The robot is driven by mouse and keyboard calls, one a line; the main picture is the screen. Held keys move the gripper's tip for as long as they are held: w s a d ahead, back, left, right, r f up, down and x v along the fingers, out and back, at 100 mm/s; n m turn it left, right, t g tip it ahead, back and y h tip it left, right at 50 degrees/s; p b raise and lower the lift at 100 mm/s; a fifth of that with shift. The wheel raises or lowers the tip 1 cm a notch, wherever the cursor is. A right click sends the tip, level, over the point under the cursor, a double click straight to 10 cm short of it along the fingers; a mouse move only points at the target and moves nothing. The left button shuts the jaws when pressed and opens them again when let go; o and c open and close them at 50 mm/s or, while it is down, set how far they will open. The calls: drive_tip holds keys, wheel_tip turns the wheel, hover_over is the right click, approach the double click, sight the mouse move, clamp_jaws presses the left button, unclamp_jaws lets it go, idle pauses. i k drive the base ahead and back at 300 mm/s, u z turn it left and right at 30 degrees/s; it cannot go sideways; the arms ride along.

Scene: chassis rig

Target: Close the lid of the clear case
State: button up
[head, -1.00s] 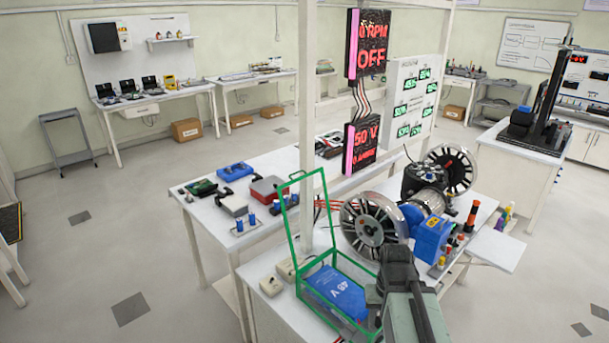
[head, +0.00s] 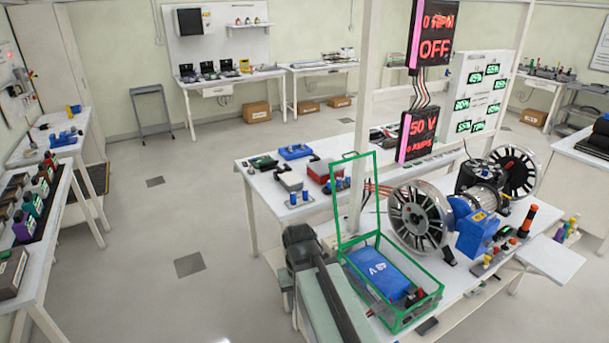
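The clear case (head: 424,320) has green edges and stands on the near end of the white bench. A blue battery block (head: 378,272) lies inside it. Its lid (head: 374,197) is open and stands upright, tilted slightly back, along the far left side of the case. My arm shows at the bottom, left of the case. My gripper end (head: 300,237) is beside the open lid's left edge, apart from it as far as I can tell. The fingers are not discernible.
A white post (head: 362,120) rises just behind the lid. Wheels with a motor (head: 420,215) and a blue unit (head: 478,235) fill the bench to the right. A second table (head: 245,165) with small parts stands behind. The floor at left is open.

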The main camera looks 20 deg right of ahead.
sight(374, 152)
drive_tip(key=u, duration=0.8)
drive_tip(key=i, duration=3.75)
drive_tip(key=z, duration=3.85)
drive_tip(key=k, duration=0.55)
drive_tip(key=z, duration=0.15)
drive_tip(key=i, duration=0.45)
drive_tip(key=u, duration=0.05)
